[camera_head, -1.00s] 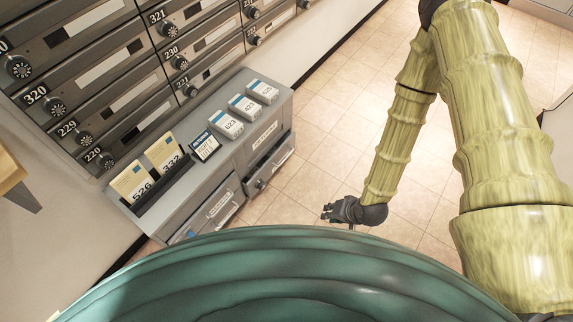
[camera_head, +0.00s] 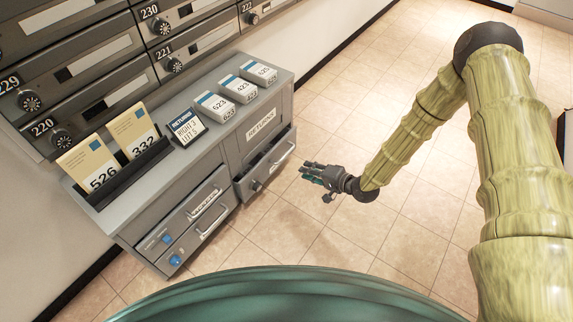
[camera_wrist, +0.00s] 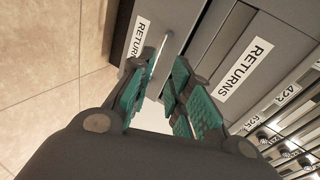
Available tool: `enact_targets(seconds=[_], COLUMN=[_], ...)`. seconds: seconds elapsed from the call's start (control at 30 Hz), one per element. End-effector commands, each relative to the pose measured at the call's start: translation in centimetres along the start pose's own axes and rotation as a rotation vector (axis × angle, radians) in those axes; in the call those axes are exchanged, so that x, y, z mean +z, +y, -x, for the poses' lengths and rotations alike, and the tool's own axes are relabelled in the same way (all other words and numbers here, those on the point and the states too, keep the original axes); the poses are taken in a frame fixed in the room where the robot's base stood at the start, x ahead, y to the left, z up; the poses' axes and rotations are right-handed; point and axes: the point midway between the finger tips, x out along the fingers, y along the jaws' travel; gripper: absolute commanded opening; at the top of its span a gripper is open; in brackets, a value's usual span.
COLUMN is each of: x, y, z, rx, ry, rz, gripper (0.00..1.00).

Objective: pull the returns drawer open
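The returns drawer (camera_head: 268,168) is the grey drawer at the right of the low cabinet, below a RETURNS label (camera_head: 262,124). The drawer's label (camera_wrist: 140,36) is partly hidden.
Numbered mailboxes are behind. The tiled floor (camera_head: 400,225) at right is clear.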

Motion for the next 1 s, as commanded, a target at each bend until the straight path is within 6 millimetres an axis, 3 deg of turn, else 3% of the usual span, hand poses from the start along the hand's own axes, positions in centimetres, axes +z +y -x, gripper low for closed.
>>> enact_targets(seconds=[0.03, 0.2, 0.4, 0.67, 1.0], x=[-0.7, -2.8, -4.3, -4.7, -4.4], y=[1.6, 2.3, 2.5, 2.3, 1.5], z=[-1.3, -3.4, -4.5, -5.6, -10.6], rx=[-0.029, -0.119, -0.182, -0.201, -0.201], ry=[-0.001, -0.02, -0.042, -0.051, -0.052], rz=[-0.01, -0.05, -0.078, -0.087, -0.085], gripper=[0.19, 0.19, 0.19, 0.19, 0.19])
